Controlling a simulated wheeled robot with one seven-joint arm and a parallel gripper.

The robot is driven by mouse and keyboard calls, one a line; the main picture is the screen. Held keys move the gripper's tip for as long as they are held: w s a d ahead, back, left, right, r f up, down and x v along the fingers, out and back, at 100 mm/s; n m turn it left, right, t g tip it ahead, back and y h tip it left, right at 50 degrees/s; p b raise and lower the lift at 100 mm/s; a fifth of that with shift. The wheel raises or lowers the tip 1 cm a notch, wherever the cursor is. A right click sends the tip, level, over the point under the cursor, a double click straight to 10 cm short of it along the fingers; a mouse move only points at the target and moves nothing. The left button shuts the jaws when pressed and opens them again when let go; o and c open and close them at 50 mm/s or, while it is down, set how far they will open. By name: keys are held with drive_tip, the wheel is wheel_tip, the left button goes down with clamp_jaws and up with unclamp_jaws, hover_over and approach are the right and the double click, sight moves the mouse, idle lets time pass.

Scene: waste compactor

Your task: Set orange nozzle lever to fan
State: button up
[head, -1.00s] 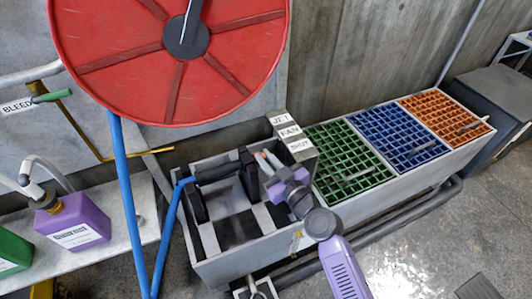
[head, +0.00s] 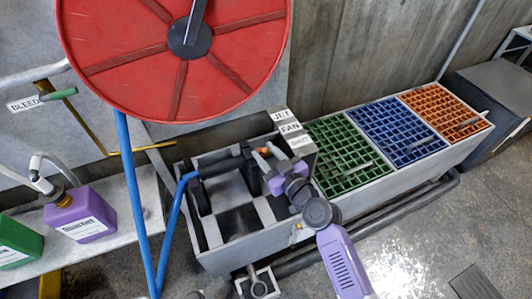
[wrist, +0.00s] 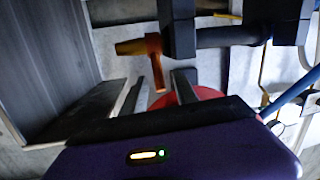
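The orange nozzle lever (wrist: 157,72) hangs from an orange-brown nozzle end beside a black clamp in the wrist view. In the head view a small orange part of it (head: 263,151) shows just beyond my gripper, left of the label block. The white labels JET, FAN (head: 290,127) and SHUT run down that grey block. My gripper (wrist: 159,88) is open, its two fingers on either side of the lever's lower end, with visible gaps. In the head view my gripper (head: 269,168) partly covers the nozzle. I cannot tell which label the lever points at.
The black nozzle body (head: 222,164) lies across the grey trough (head: 222,262), with a blue hose (head: 132,205) beside it. A red reel (head: 110,60) stands above. Green, blue and orange grates fill the right bays. Purple and green jugs stand at left.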

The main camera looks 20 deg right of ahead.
drive_tip(key=b+v, duration=0.1)
drive_tip(key=v, duration=0.6)
drive_tip(key=shift+s, duration=0.4)
